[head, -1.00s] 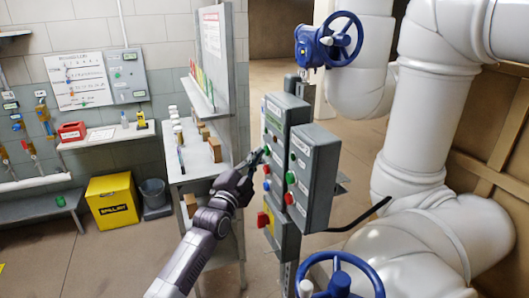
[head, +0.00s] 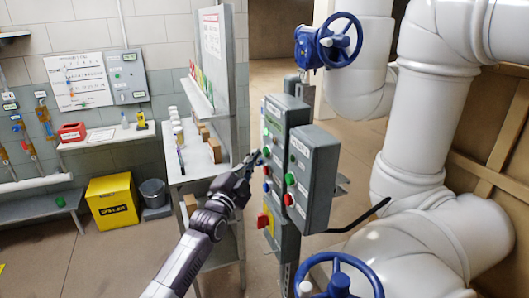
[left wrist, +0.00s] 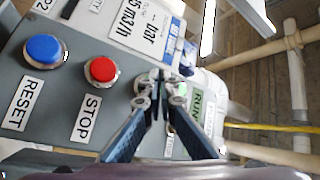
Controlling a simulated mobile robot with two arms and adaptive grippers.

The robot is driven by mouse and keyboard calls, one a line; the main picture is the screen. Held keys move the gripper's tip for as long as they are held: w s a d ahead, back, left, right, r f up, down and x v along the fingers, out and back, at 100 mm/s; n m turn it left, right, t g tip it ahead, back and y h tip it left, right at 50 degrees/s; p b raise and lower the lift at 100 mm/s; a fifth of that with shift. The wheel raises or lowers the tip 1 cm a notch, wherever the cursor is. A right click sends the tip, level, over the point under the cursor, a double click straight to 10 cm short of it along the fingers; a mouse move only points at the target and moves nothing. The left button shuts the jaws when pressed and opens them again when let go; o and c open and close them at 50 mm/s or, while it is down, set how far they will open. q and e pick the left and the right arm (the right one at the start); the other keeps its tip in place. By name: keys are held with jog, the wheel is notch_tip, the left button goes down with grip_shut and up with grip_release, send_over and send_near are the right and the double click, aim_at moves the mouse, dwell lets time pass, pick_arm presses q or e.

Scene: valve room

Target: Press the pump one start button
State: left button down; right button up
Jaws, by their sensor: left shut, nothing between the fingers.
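A grey control box (head: 272,125) on a post carries a column of buttons on its left-facing side. In the left wrist view its panel (left wrist: 62,88) shows a blue button (left wrist: 43,50) labelled RESET and a red button (left wrist: 102,70) labelled STOP. Right of STOP, a round button is mostly hidden behind my left fingertips; some green (left wrist: 180,89) shows there. My left gripper (head: 256,158) is shut and empty, its tips at or close to this button; I cannot tell whether they touch. It also shows in the left wrist view (left wrist: 160,82). No pump number is readable.
A second grey box (head: 314,165) with green and red buttons stands just right. A red-and-yellow switch (head: 264,220) is below. Blue valve wheels (head: 339,40) and large white pipes (head: 420,120) fill the right.

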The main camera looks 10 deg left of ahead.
pick_arm(q)
jog(key=shift+s+a, duration=0.1)
jog(key=shift+a, duration=0.15)
jog(key=s+a, duration=0.1)
jog(key=a, duration=0.1)
jog(key=s+a+p, duration=0.1)
jog(key=a, duration=0.1)
jog(key=shift+s, duration=0.4)
dwell(0.5)
